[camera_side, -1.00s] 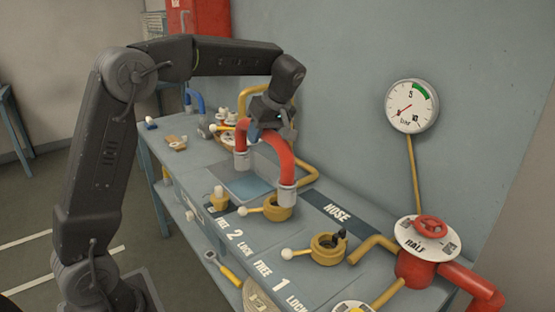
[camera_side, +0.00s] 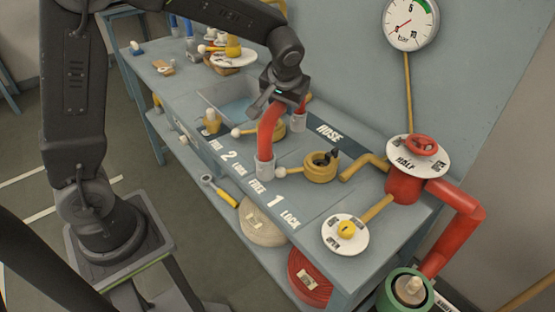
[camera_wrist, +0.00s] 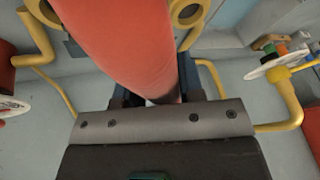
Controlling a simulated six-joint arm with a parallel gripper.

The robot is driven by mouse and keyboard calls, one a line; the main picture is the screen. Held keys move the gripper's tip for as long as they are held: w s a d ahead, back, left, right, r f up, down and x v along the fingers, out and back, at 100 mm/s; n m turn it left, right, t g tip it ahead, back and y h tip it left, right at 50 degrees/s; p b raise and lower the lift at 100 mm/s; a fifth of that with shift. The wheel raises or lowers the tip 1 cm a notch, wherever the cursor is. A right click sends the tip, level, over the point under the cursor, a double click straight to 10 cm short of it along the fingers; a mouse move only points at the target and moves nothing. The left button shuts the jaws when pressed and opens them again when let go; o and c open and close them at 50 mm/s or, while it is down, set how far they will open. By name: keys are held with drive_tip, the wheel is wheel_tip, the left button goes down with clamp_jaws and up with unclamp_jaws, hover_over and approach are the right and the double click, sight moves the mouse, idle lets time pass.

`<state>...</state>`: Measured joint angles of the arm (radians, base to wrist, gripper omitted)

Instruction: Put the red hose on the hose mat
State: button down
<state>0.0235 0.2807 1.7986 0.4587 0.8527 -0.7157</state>
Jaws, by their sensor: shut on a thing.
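The red hose (camera_side: 268,132) is a thick arched tube with pale grey end collars. My gripper (camera_side: 276,98) is shut on it near the top of the arch, and the jaws hide part of it. In the wrist view the red hose (camera_wrist: 125,40) fills the middle between my gripper's jaws (camera_wrist: 160,97). Its near collar hangs by the bench's front lettering and its far collar is beside the dark hose mat (camera_side: 316,123), marked HOSE. The hose looks held above the bench; I cannot tell whether either end touches.
A yellow ring fitting (camera_side: 322,167) with a white-knobbed lever stands right of the hose; another is partly behind it. A sunken basin (camera_side: 222,96) lies left. A red valve (camera_side: 405,185) and yellow pipes crowd the right. A pressure gauge (camera_side: 410,24) is on the wall.

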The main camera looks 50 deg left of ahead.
drive_tip(key=shift+d+f+m, duration=0.15)
drive_tip(key=shift+f+m, duration=0.25)
drive_tip(key=shift+f, duration=0.15)
drive_tip(key=shift+s+f+m+t+h, duration=0.1)
drive_tip(key=shift+m+t+h, duration=0.25)
drive_tip(key=shift+m, duration=0.25)
drive_tip(key=m+t+h, duration=0.1)
drive_tip(key=m, duration=0.2)
drive_tip(key=shift+d, duration=0.1)
drive_tip(key=shift+m+h, duration=0.45)
drive_tip(key=shift+m, duration=0.85)
